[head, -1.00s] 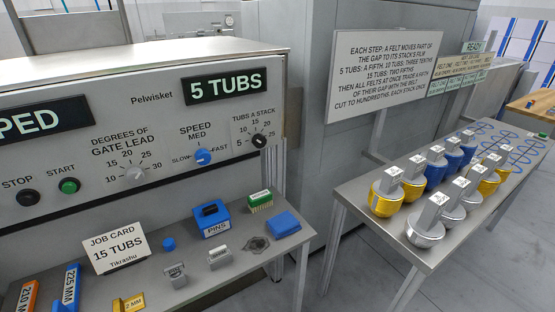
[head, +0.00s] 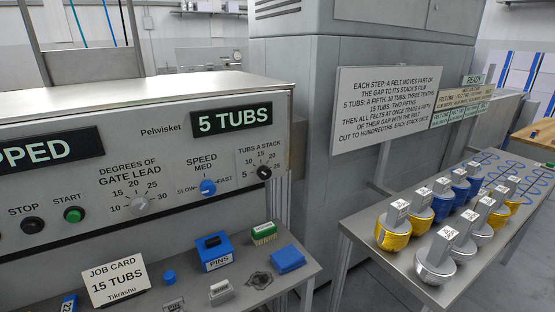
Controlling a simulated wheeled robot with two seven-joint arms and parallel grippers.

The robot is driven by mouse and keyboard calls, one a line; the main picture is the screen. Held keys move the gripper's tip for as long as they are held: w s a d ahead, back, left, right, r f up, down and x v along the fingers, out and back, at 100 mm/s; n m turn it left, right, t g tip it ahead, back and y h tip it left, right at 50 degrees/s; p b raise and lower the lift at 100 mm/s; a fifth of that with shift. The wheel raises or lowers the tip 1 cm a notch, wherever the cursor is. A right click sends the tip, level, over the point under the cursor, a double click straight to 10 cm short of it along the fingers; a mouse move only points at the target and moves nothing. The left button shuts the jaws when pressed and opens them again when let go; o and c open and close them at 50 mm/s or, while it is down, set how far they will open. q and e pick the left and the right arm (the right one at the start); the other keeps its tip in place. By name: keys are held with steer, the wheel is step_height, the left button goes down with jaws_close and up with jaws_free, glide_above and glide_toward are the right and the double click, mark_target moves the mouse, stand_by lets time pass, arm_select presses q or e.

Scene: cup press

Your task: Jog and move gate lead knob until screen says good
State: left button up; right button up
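The gate lead knob (head: 139,204) is a small grey dial under the label "DEGREES OF GATE LEAD", with marks from 10 to 30. Its pointer is too small to read. The left screen (head: 50,152) is cut off by the picture edge and shows "PPED". The right screen (head: 231,120) reads "5 TUBS". A green start button (head: 74,215) and a black stop button (head: 33,225) sit left of the knob. A blue speed knob (head: 208,187) and a black tubs-a-stack knob (head: 264,172) sit to its right. Neither of my grippers is in view.
A job card (head: 115,284) reading "15 TUBS" stands on the shelf below the panel. A blue pins box (head: 214,254) and small parts lie beside it. A side table (head: 365,238) holds yellow, blue and silver tubs. A rules sign (head: 386,108) is behind.

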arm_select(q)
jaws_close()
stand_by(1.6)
